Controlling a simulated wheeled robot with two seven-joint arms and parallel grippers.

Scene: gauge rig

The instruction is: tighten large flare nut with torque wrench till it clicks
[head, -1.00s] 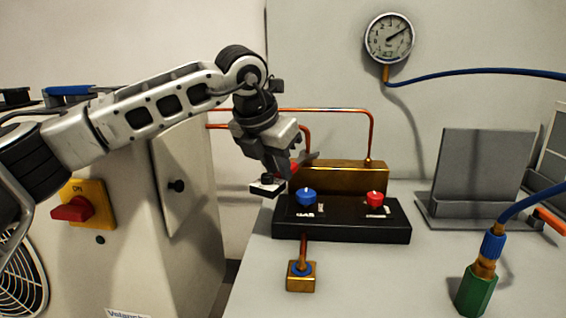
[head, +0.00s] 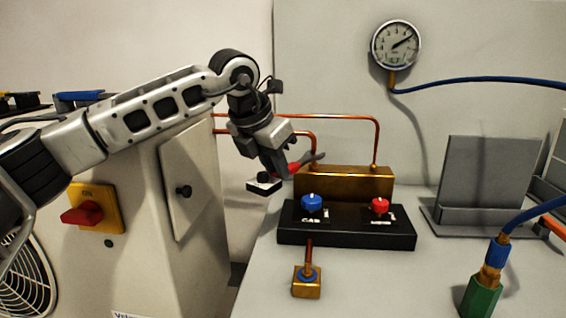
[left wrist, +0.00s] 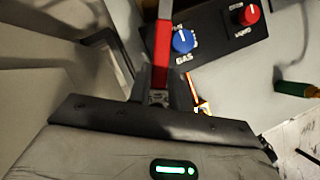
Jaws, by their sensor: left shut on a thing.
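My left gripper (head: 280,170) is shut on a red-handled tool (head: 298,165) with a grey end, in front of the left end of the brass manifold block (head: 350,184). The red handle (left wrist: 162,45) runs up out of the jaws in the left wrist view. The tool's working end is out of that view, and I cannot tell if it is the torque wrench. A copper tube runs down to a small brass block (head: 307,288) with a blue ring at its top. Copper pipes meet the manifold; no large flare nut is clearly distinguishable. My right gripper is not in view.
A black valve panel (head: 345,235) with a blue knob (head: 312,201) and a red knob (head: 380,205) stands before the manifold. A gauge (head: 396,44) hangs above. A green fitting (head: 481,297) with a blue hose is front right. A cabinet with a red switch (head: 82,213) is left.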

